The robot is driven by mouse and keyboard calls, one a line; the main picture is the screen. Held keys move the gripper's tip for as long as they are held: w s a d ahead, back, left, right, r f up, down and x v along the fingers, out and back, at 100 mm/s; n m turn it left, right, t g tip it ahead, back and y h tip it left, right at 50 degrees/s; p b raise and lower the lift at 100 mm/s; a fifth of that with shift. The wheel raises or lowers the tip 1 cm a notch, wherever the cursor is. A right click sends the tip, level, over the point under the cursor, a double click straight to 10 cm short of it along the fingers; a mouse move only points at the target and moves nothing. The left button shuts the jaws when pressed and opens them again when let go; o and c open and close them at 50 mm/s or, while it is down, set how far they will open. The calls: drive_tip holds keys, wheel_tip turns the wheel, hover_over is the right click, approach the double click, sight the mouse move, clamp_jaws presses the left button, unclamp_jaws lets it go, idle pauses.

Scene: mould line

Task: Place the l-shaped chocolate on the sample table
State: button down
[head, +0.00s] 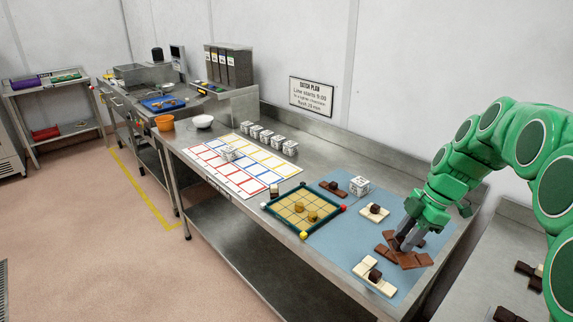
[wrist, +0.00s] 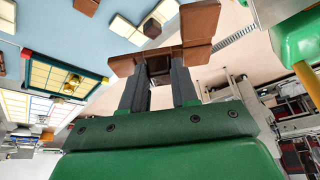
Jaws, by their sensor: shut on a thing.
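My green gripper (head: 403,243) is over the right end of the blue mat on the steel bench. Its grey fingers are shut on an l-shaped brown chocolate (wrist: 200,22), clear in the wrist view as a bar with a square block at one end. My gripper also shows there (wrist: 160,92). A darker piece shows between the fingers. In the head view the brown chocolate (head: 412,260) is partly hidden by the fingers, and I cannot tell if it touches the mat. None of the tables in view is marked as the sample table.
The blue mat (head: 338,238) holds a green-framed grid tray (head: 287,223), white chocolates with dark tops (head: 373,212) and a white cube (head: 359,186). A second steel surface (head: 485,270) with chocolates stands at right. A shelf table (head: 48,87) stands far left. The floor (head: 90,210) is clear.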

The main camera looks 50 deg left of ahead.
drive_tip(key=s+a+n+h, duration=0.3)
drive_tip(key=s+a+n, duration=0.45)
drive_tip(key=s, duration=0.55)
drive_tip(key=shift+m+g, duration=0.25)
drive_tip(key=shift+g, duration=0.05)
drive_tip(key=w+a+f, duration=0.2)
drive_tip(key=w+a, duration=0.1)
drive_tip(key=w+a+f, duration=0.6)
drive_tip(key=a, duration=0.1)
drive_tip(key=shift+f, duration=0.25)
drive_tip(key=shift+w+a+f, duration=0.2)
drive_tip(key=shift+a+f, duration=0.1)
drive_tip(key=shift+f, duration=1.65)
drive_tip(key=c, duration=0.9)
unclamp_jaws()
drive_tip(key=shift+f, duration=0.1)
drive_tip(key=shift+o, duration=0.2)
